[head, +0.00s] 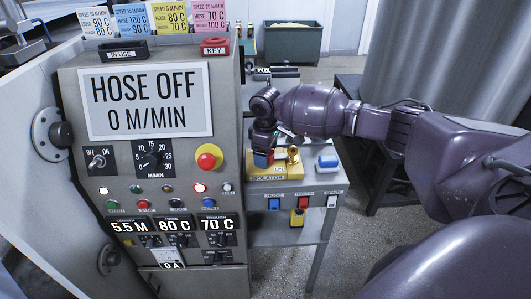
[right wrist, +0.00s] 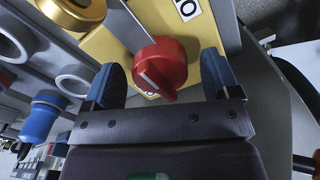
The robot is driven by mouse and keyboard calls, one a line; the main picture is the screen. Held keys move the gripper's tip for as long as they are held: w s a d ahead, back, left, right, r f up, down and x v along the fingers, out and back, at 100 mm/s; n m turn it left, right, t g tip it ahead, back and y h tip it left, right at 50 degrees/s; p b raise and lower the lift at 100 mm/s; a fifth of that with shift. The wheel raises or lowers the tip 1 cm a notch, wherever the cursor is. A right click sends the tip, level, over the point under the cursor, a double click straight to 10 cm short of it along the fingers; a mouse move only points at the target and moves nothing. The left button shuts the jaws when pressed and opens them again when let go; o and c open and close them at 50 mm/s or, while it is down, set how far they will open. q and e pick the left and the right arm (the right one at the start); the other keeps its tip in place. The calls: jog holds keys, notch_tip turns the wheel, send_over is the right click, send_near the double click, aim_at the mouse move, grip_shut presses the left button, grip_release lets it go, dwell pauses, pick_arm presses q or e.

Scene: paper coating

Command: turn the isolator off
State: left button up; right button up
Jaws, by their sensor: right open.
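The isolator is a yellow plate (head: 295,172) labelled ISOLATOR on the side console, with a red rotary knob (right wrist: 162,68) on it. In the right wrist view the knob carries a white line mark, and a white label (right wrist: 186,9) sits on the plate (right wrist: 112,42) beyond it. My right gripper (right wrist: 163,78) is open, its blue fingertips on either side of the knob with visible gaps. In the head view my right gripper (head: 264,158) is over the plate and largely hides the knob. My left gripper is not in view.
A brass fitting (head: 292,155) stands right beside the knob, also close in the wrist view (right wrist: 75,12). A blue-and-white button (head: 327,162) is further right. The control panel (head: 70,180) with a HOSE OFF display (head: 145,102) and red-yellow emergency button (head: 208,158) stands left.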

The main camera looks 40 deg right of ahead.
jog(key=shift+c, duration=0.7)
jog(key=c, duration=1.1)
jog(key=shift+c, duration=0.2)
